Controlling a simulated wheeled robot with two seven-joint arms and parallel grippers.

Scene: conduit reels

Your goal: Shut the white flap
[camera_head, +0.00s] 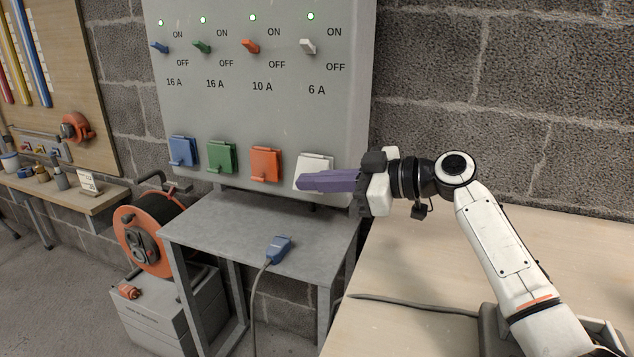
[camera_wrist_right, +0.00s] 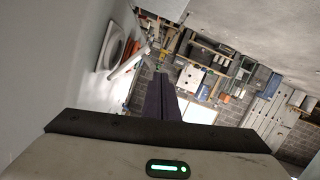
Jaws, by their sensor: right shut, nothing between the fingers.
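The white flap (camera_head: 313,164) is at the right end of a row of coloured flaps low on the grey panel, under the 6 A switch. In the right wrist view, a pale socket plate with a round opening (camera_wrist_right: 116,48) shows, and the white flap (camera_wrist_right: 130,61) stands out from it, not flush. My right gripper (camera_head: 303,181) has its purple fingers shut and empty, pointing left across the flap's front and hiding part of it. Whether they touch it, I cannot tell. The fingers also show in the right wrist view (camera_wrist_right: 162,90). My left gripper is not in view.
Blue (camera_head: 182,151), green (camera_head: 221,157) and orange (camera_head: 264,164) flaps sit left of it. Below, a blue connector (camera_head: 279,249) with a cable lies on a grey metal table (camera_head: 215,225). A wooden table (camera_head: 400,285) is at right, an orange cable reel (camera_head: 140,240) at left.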

